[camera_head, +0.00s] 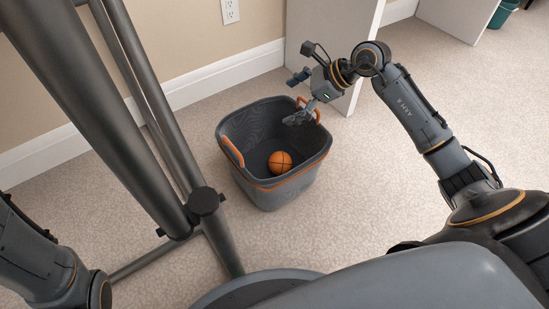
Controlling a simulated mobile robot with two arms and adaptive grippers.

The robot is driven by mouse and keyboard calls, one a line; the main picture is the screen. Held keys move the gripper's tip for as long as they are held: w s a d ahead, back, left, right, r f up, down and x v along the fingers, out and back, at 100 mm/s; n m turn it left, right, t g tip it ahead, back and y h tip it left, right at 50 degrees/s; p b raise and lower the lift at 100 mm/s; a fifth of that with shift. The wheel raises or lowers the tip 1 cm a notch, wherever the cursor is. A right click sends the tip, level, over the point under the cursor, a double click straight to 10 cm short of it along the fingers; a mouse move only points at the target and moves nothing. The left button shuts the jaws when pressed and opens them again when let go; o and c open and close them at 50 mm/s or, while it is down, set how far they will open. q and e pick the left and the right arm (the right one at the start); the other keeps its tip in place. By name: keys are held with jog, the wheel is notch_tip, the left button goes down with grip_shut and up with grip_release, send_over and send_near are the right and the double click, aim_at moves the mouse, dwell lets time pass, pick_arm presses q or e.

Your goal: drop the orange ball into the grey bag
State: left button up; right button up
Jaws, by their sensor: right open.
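The orange ball (280,162), with dark seam lines, is inside the grey bag (265,193), seen through its open top. The bag stands upright on the carpet and has orange handles and an orange band. My right gripper (299,117) is above the bag's far right rim, apart from the ball and empty. Its fingers are open, though they look small and dark against the bag. My left arm shows at the lower left edge, but its gripper is out of the picture.
A dark metal stand (163,150) with thick slanted tubes rises left of the bag. A white panel (352,92) stands behind my right gripper, by the beige wall (185,40) with an outlet. Carpet (370,190) is clear right of the bag.

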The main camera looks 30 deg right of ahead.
jog(key=v, duration=0.9)
jog(key=shift+s+r, duration=0.15)
jog(key=shift+r, duration=0.05)
jog(key=shift+d, duration=0.1)
